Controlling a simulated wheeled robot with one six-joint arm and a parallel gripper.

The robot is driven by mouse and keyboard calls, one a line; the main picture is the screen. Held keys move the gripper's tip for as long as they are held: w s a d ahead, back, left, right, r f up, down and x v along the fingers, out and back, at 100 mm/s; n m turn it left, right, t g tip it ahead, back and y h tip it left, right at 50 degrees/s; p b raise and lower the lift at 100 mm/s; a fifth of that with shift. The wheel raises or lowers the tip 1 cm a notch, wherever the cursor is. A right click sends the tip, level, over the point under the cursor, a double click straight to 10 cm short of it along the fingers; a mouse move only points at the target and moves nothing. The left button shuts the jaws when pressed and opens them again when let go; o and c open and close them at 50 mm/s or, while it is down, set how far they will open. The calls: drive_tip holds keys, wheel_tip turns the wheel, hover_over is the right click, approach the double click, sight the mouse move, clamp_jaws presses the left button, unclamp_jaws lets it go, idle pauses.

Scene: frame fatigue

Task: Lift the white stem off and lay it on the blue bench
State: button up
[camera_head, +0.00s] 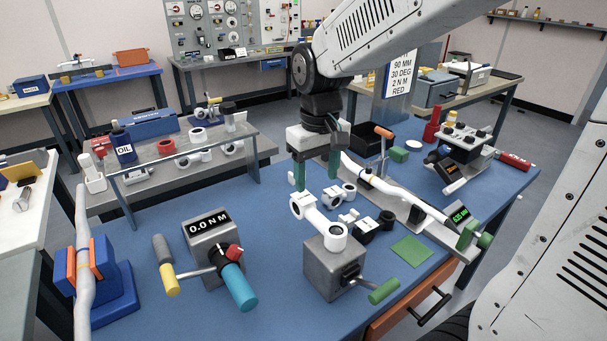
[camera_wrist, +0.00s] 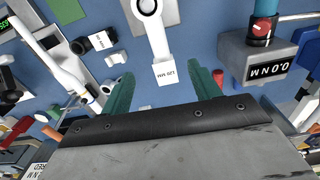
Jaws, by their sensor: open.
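A white stem (camera_head: 319,219) stands on a grey clamp block (camera_head: 325,275) with a green-tipped handle, near the front of the blue bench (camera_head: 180,205). Its ring end sits on the block and its other end juts out toward the back left. In the wrist view the white stem (camera_wrist: 158,40) runs down from the block to a face with small lettering, between my fingers. My gripper (camera_head: 317,182) is open and empty, its green fingers pointing down above the jutting end. It also shows in the wrist view (camera_wrist: 161,82), one finger on each side of that end.
A torque gauge (camera_head: 213,237) reading 0.0 N M stands left of the stem. Other white stems (camera_head: 341,194) and a black part (camera_head: 372,228) lie close behind and right. A long white tube (camera_head: 390,187) lies on a rail at right. Bare bench shows left of my gripper.

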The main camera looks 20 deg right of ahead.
hover_over(304, 197)
wheel_tip(304, 197, down, 3)
drive_tip(key=shift+s+f, duration=0.1)
drive_tip(key=shift+s, duration=0.05)
drive_tip(key=shift+f, duration=0.2)
wheel_tip(304, 197, down, 8)
drive_tip(key=shift+r, duration=0.25)
drive_tip(key=shift+c, duration=0.3)
drive_tip(key=shift+r, duration=0.15)
drive_tip(key=c, duration=1.1)
